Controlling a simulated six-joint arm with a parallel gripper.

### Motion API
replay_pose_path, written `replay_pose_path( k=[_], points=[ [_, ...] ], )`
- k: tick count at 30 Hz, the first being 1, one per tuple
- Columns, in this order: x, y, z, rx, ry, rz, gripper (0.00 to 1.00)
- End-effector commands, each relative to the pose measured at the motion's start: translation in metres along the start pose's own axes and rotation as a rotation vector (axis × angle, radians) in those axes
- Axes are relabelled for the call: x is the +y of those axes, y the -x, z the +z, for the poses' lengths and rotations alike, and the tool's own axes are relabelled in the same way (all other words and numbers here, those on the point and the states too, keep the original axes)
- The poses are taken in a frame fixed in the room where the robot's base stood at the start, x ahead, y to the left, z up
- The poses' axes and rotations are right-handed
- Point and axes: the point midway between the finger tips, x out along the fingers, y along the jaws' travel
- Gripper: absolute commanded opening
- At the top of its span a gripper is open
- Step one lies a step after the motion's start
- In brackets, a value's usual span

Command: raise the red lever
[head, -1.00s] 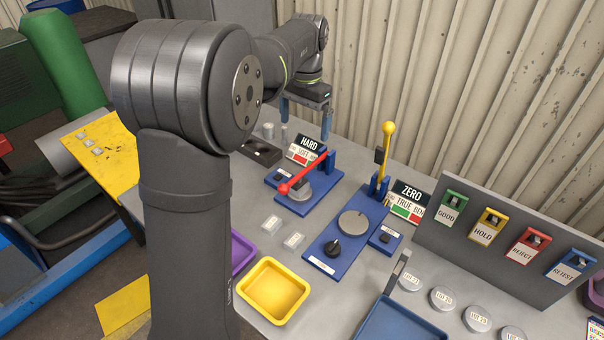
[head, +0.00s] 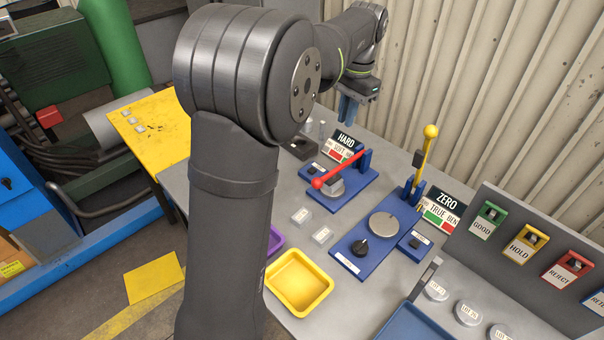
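The red lever (head: 342,168) is a red bar with a red ball at its left, near end. It lies low, close to level, over a grey round piece on a blue base (head: 350,193). Its far end meets a blue upright post (head: 366,160). My gripper (head: 348,110) hangs fingers down above the far part of the bench, beyond the lever and clear of it. Its two blue fingers look close together, with nothing seen between them.
A HARD sign (head: 345,141) stands just behind the lever. A taller yellow lever (head: 424,152) stands upright on a blue base to the right, beside a ZERO sign (head: 442,205). A yellow tray (head: 300,283) is at the front. The corrugated wall (head: 490,90) is behind.

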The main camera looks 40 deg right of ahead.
Motion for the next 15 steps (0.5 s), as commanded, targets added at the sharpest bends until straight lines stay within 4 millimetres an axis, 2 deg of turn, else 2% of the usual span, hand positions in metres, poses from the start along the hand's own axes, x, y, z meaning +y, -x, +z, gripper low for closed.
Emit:
replay_pose_path(
  k=[5, 9, 15],
  points=[
    [0.031, -0.057, 0.009, -0.172, -0.211, -0.125, 0.0],
    [0.057, -0.103, 0.025, -0.347, -0.465, -0.266, 0.0],
    [0.088, -0.149, 0.045, -0.575, -0.844, -0.455, 0.0]
  ],
)
